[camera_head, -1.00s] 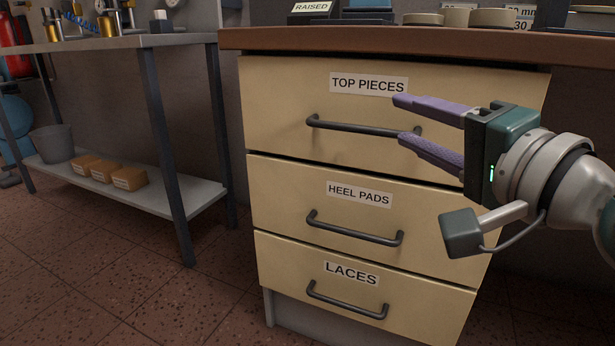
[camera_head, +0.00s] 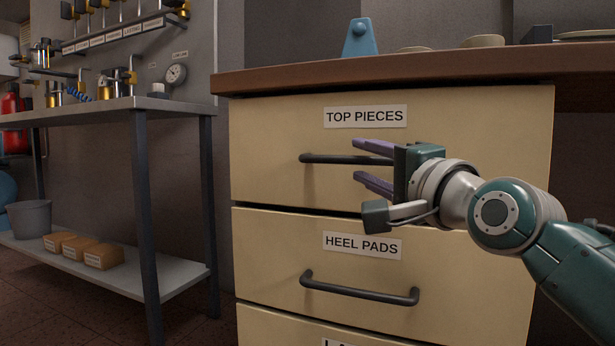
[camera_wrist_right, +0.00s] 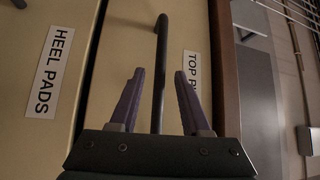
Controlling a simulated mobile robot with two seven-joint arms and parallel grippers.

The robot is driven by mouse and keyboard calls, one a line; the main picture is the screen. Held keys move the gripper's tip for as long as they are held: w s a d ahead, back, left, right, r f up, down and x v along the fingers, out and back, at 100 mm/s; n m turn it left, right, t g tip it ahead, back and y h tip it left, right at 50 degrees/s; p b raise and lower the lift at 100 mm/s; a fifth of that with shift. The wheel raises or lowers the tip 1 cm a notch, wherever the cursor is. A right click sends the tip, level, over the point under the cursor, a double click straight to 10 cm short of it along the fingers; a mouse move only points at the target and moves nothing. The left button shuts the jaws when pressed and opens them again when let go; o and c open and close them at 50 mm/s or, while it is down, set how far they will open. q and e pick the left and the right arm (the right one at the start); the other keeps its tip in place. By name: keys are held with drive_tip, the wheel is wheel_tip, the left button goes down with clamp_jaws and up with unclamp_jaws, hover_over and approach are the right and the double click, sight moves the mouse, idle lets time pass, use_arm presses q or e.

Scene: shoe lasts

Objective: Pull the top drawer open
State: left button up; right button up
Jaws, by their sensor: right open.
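The top drawer (camera_head: 270,130), cream and labelled TOP PIECES, looks shut in the head view. Its dark bar handle (camera_head: 325,159) runs level across its front. My right gripper (camera_head: 357,160) is open at the handle's right part, one purple finger above the bar's line and one below. In the right wrist view the handle (camera_wrist_right: 161,60) passes between the two open fingers (camera_wrist_right: 160,73), with a gap on each side. The handle's right end is hidden behind the gripper in the head view. My left gripper is not in view.
The HEEL PADS drawer (camera_head: 270,255) with its own handle (camera_head: 350,290) lies below, shut. A brown worktop (camera_head: 400,75) overhangs the drawers. To the left stands a grey metal bench (camera_head: 130,103) with small boxes (camera_head: 80,248) on its lower shelf.

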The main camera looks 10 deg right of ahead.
drive_tip(key=shift+x, duration=0.85)
clamp_jaws()
idle(0.9)
